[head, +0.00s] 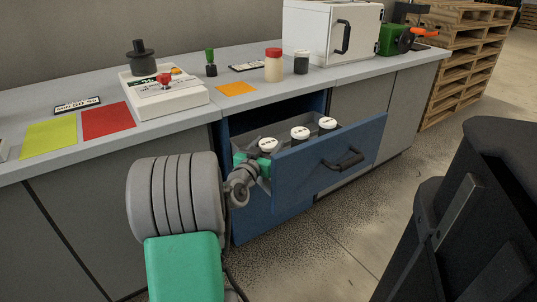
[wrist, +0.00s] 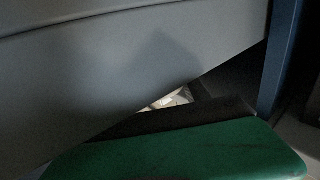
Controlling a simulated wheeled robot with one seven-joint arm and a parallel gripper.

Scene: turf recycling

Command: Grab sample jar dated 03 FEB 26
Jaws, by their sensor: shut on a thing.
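An open blue drawer (head: 335,165) under the counter holds three dark jars with white lids. The nearest jar (head: 268,145) is at the left, the middle jar (head: 300,133) is behind it, and the far jar (head: 327,124) is at the right. Dates on the lids are too small to read. My gripper (head: 262,160), with green parts, reaches into the drawer's left end and is shut at the nearest jar. The fingertips are mostly hidden by the drawer front. In the wrist view, a small pale patch (wrist: 172,100) shows beyond the dark finger and green part.
On the counter are a red-lidded jar (head: 273,65), a dark jar (head: 301,61), a white box (head: 330,30) and coloured cards. A grey drawer wall (wrist: 130,70) fills much of the wrist view.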

